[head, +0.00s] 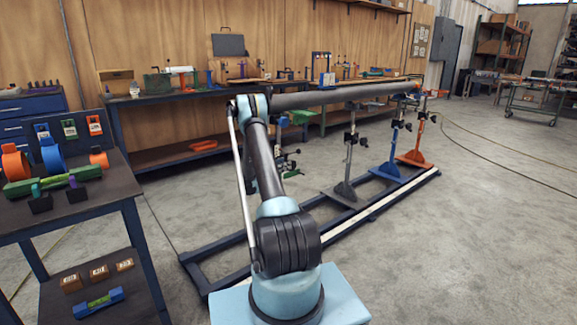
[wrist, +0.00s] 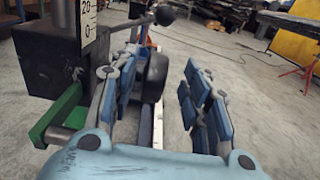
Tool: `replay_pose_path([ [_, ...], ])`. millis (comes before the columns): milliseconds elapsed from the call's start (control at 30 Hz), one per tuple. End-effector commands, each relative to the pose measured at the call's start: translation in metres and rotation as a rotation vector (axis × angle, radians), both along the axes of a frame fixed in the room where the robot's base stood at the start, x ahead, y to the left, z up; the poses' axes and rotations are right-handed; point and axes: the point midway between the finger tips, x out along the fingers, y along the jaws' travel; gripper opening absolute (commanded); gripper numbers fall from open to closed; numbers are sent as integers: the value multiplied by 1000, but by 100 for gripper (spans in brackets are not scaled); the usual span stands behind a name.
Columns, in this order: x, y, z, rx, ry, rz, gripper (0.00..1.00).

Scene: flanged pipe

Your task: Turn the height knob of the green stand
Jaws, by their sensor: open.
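A dark round knob (wrist: 155,76) shows between the fingers of my gripper (wrist: 163,85), close to the left finger. The gripper is open, with a clear gap between the knob and the right finger. I cannot tell whether the left finger touches the knob.
A black ball-ended lever (wrist: 164,15) sticks out above the knob. In the head view a long grey pipe (head: 340,95) runs over grey, blue (head: 390,170) and orange (head: 415,158) stands on a floor rail. A tool bench (head: 100,195) stands at left.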

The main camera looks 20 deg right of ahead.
Motion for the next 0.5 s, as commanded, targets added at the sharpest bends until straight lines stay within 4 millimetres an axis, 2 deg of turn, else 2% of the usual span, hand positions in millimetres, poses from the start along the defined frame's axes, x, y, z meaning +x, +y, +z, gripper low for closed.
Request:
replay_pose_path([
  [33,3,-10,0,0,0,-2,43],
  [200,12,-34,0,0,0,-1,43],
  [500,20,-53,0,0,0,0,43],
])
